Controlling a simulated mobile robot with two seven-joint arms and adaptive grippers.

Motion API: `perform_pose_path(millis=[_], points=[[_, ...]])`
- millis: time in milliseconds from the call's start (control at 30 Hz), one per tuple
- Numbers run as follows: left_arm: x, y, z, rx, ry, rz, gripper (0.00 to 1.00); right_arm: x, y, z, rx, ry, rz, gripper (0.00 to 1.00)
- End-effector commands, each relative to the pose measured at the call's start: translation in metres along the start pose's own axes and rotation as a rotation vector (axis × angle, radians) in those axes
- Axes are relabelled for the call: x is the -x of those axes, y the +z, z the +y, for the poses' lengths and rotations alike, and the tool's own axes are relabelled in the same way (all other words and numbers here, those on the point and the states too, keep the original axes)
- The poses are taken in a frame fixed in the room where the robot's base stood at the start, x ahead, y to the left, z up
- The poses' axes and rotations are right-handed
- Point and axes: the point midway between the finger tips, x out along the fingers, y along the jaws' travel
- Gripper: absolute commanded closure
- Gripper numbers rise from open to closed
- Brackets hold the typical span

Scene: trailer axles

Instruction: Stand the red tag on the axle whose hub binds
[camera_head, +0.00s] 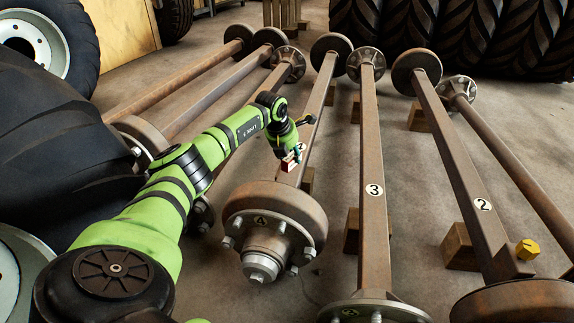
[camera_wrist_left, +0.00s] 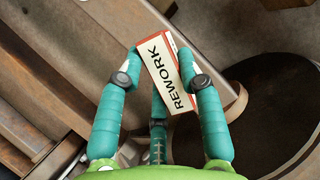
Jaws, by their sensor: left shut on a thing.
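My left gripper (camera_head: 290,158) is shut on the red tag (camera_head: 288,161), a small red block with a pale face; the wrist view shows the tag (camera_wrist_left: 165,75) reading "REWORK" between the teal fingers of the gripper (camera_wrist_left: 163,66). It is over or at the beam of the axle marked 4 (camera_head: 262,208), behind its rusty drum; contact is unclear. The axle marked 3 (camera_head: 374,230) and the axle marked 2 (camera_head: 465,170) lie to the right. More axles lie at left (camera_head: 185,75) and far right (camera_head: 515,165). No view shows which hub binds. My right gripper is out of view.
A yellow block (camera_head: 527,249) sits by the near end of axle 2. Wooden blocks (camera_head: 459,248) support the axles. Large tyres stand at the left (camera_head: 60,150) and along the back (camera_head: 465,35). Bare concrete shows between the axles.

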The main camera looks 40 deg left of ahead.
Motion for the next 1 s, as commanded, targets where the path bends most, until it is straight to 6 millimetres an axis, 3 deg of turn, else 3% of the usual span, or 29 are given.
perform_pose_path(millis=[233,467,867,900,933,1000], points=[[-0.014,-0.006,0.012,-0.001,-0.002,0.0,1.0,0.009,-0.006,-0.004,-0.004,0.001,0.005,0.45],[-0.044,-0.019,0.011,-0.001,-0.003,0.0,1.0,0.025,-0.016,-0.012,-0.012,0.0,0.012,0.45],[-0.046,-0.02,0.011,-0.001,-0.002,0.001,1.0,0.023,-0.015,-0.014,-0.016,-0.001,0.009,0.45],[-0.046,-0.02,0.011,-0.001,-0.002,0.001,0.47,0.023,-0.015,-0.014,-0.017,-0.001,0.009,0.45],[-0.046,-0.02,0.011,-0.001,-0.002,0.001,0.4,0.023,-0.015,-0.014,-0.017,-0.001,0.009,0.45],[-0.046,-0.02,0.011,-0.001,-0.002,0.002,0.4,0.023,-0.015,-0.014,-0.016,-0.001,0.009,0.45]])
